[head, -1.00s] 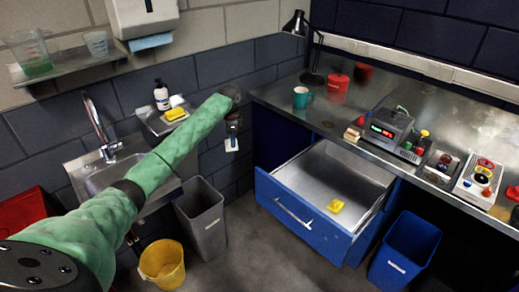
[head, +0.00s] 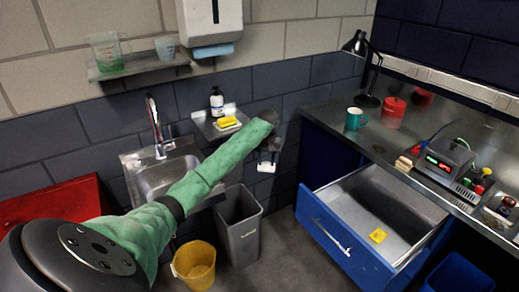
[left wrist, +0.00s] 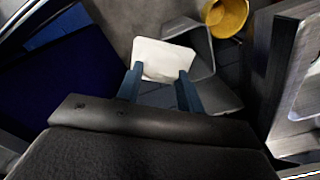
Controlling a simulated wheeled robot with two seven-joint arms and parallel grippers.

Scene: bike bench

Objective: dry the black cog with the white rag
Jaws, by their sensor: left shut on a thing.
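My left gripper (head: 269,154) is at the end of the green-sleeved arm, pointing down in front of the dark wall between the sink and the bench. It is shut on the white rag (head: 265,167), which hangs at its fingertips in the air. In the left wrist view the rag (left wrist: 163,60) shows as a pale, flat piece between the two blue-grey fingers (left wrist: 158,84). I cannot make out a black cog in either view now. My right gripper is not in view.
A grey bin (head: 238,228) and yellow bucket (head: 196,266) stand on the floor. The sink (head: 165,178) is at left. The bench holds a teal mug (head: 354,119), red pot (head: 392,112) and scale (head: 445,160).

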